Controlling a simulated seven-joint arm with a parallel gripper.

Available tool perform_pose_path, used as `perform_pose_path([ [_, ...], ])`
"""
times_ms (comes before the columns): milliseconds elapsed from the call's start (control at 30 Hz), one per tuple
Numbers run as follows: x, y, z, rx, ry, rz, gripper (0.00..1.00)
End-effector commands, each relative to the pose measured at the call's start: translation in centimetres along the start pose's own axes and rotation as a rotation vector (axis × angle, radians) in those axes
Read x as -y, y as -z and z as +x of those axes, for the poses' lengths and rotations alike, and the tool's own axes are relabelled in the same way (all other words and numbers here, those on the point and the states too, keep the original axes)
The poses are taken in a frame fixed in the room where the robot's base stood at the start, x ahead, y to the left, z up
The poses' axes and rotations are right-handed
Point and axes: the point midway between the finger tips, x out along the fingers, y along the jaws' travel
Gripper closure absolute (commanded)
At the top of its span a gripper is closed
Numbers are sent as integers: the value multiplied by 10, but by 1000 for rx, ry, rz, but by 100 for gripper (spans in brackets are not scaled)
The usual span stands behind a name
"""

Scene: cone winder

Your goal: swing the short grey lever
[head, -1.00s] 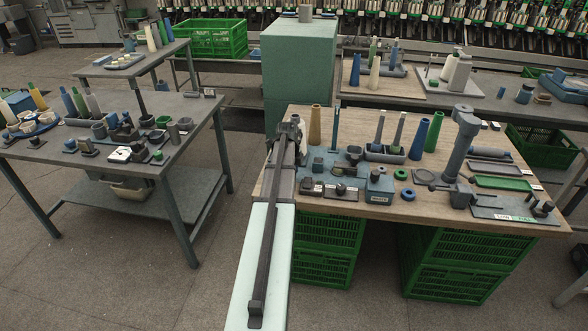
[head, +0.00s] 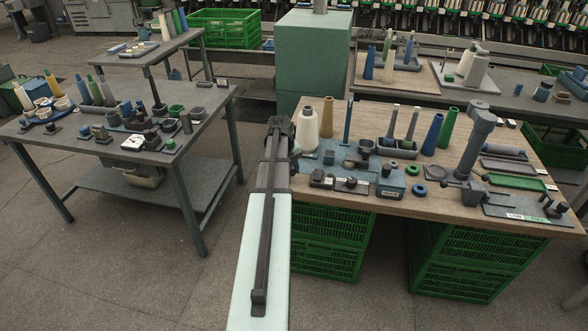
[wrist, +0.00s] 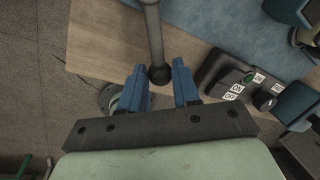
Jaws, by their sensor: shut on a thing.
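The short grey lever (wrist: 153,32) shows in the wrist view as a grey rod coming down from the top edge to a dark ball knob. My gripper (wrist: 161,84) has its two blue fingers on either side of this knob and is shut on it. The lever's far end lies outside the wrist view. In the head view my own arm hides the fingertips and I cannot make out the lever there.
A black panel with white labels (wrist: 235,83) lies right of the fingers. A blue plate (wrist: 215,28) lies beyond it. In the head view a white cone (head: 307,130) stands close right of my arm, with several cones and trays on the wooden table (head: 400,197).

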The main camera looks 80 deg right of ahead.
Motion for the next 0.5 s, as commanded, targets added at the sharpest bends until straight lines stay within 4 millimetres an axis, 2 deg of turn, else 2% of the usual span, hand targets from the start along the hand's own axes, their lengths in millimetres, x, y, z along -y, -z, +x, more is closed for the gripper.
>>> perform_pose_path([
  [500,-4,-2,-1,-5,-1,43,100],
])
